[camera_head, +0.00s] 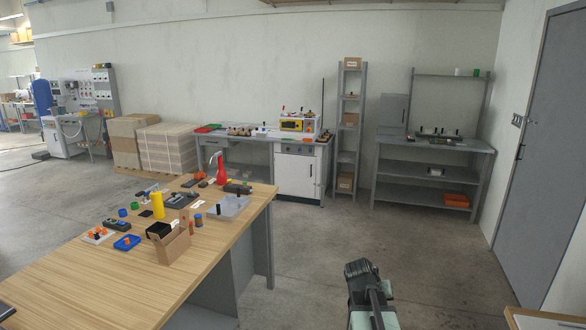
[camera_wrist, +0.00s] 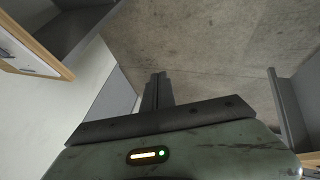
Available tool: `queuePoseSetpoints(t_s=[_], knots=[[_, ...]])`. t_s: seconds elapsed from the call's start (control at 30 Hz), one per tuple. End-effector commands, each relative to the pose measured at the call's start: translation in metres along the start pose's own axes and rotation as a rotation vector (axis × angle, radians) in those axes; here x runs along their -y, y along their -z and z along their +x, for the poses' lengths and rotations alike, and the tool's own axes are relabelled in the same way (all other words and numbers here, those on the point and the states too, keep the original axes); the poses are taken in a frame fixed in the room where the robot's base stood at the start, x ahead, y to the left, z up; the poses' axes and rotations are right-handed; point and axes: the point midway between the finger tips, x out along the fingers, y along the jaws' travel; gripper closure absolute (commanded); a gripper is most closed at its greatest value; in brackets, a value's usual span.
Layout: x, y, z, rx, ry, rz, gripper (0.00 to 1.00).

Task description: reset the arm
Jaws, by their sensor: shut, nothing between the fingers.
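My gripper (camera_head: 361,268) shows at the bottom of the head view, right of the wooden workbench (camera_head: 75,285). It is held over the open concrete floor, apart from the bench. In the wrist view my gripper (camera_wrist: 157,77) points away over bare floor, with its two dark fingers together and nothing between them. Much of my arm is out of the head view below its lower edge.
The bench holds a cardboard box (camera_head: 172,247), a yellow cylinder (camera_head: 158,205), a red bottle (camera_head: 221,170) and small parts. A grey shelf bench (camera_head: 432,145) and a grey door (camera_head: 545,150) stand right. The middle floor (camera_head: 320,235) is clear.

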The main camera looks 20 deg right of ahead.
Motion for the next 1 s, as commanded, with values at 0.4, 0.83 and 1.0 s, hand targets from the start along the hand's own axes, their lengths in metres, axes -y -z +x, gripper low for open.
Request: queuePoseSetpoints(t_s=[0.4,0.83,1.0], knots=[[0.226,-0.137,-0.122,0.269,0.429,-0.376,1.0],[0.228,-0.158,-0.132,0.351,0.484,-0.446,1.0],[0.228,-0.158,-0.132,0.35,0.483,-0.445,1.0]])
